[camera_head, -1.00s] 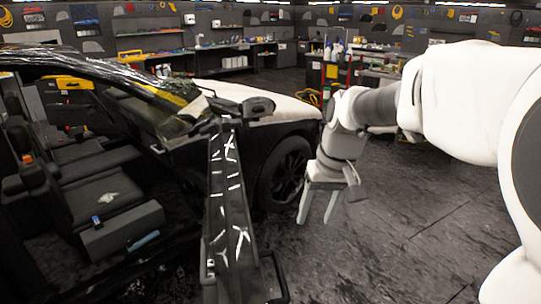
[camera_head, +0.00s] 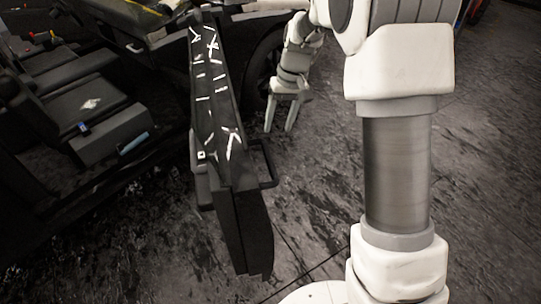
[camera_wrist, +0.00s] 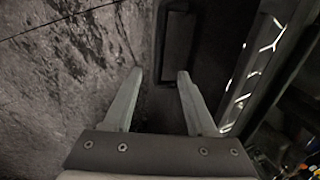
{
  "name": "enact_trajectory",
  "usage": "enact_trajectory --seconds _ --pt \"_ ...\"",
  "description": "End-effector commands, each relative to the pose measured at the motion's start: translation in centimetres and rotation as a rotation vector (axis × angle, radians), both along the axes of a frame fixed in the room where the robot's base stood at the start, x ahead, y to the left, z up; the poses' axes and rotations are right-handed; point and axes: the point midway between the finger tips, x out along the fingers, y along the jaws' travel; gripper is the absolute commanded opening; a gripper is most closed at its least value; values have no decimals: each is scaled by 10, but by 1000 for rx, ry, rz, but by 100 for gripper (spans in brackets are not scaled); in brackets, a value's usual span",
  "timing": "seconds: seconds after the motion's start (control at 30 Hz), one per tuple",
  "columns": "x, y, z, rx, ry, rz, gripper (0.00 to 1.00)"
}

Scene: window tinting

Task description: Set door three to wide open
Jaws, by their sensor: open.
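A black car door (camera_head: 215,100) stands swung out from the car body, seen from above along its top edge, with white marks on it. I see no number on it. A dark loop-shaped handle (camera_head: 264,165) sticks out from its right side. The door edge also shows at the right of the wrist view (camera_wrist: 255,70), with what looks like the handle (camera_wrist: 178,45) beyond the fingertips. My gripper (camera_head: 279,129) is open and empty, pointing down to the right of the door. In the wrist view its fingers (camera_wrist: 160,72) are apart, with nothing between them.
The open car interior with dark seats (camera_head: 85,105) lies to the left of the door. A dark wheel (camera_head: 262,70) is behind the door and my gripper. The dark, streaked floor (camera_head: 320,190) is clear to the right of the door.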

Motion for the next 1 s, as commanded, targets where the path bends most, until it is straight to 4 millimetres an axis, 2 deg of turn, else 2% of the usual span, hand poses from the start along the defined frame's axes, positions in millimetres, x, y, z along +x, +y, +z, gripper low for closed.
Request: enact_trajectory --seconds 0.03,0.3,0.5,0.7,1.0 --pt "-1 2 -14 -1 4 1 57" --pt "-4 13 -72 -1 4 0 57" --pt "-4 19 -104 0 2 0 57" --pt "-4 23 -119 0 0 0 57" --pt "-4 23 -121 0 -1 0 57"
